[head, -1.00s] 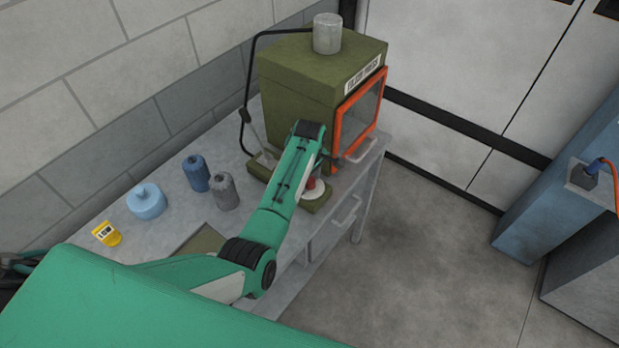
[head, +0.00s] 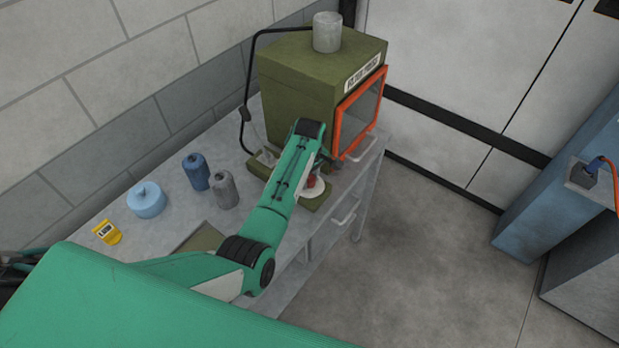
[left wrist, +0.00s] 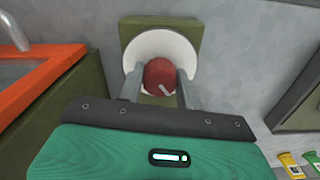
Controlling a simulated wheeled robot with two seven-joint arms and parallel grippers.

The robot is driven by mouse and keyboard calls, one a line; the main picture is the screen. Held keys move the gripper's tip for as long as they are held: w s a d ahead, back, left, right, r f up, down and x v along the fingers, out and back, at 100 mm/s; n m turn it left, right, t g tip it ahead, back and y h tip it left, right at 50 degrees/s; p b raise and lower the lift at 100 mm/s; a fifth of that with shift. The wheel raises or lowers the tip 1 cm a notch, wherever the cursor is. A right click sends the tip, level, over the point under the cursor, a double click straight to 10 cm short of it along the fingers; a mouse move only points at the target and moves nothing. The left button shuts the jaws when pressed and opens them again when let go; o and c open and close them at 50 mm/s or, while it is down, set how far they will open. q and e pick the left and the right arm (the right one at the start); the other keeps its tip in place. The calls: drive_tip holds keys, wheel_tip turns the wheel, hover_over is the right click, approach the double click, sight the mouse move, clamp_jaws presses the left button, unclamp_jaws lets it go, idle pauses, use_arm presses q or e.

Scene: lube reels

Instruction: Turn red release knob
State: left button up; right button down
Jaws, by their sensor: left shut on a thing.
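The red release knob (left wrist: 159,74) sits on a white round disc (left wrist: 160,44) on a green base plate in the left wrist view. It has a pale mark on its face, tilted off upright. My left gripper (left wrist: 160,84) has a finger on each side of the knob and is shut on it. In the head view the knob (head: 311,181) shows only in part beside my left arm, on the white disc (head: 316,191) at the foot of the green machine (head: 300,88). My left gripper is mostly hidden there by my arm.
The machine's orange-framed door (head: 361,112) stands close to my left arm. A blue bottle (head: 196,173), a grey bottle (head: 225,190), a light blue container (head: 146,200) and a yellow "LOW" tag (head: 106,232) are on the grey bench.

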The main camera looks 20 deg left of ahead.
use_arm(q)
drive_tip(key=m, duration=1.2)
drive_tip(key=shift+m, duration=2.1)
use_arm(e)
drive_tip(key=shift+a, duration=0.3)
use_arm(q)
drive_tip(key=o, duration=1)
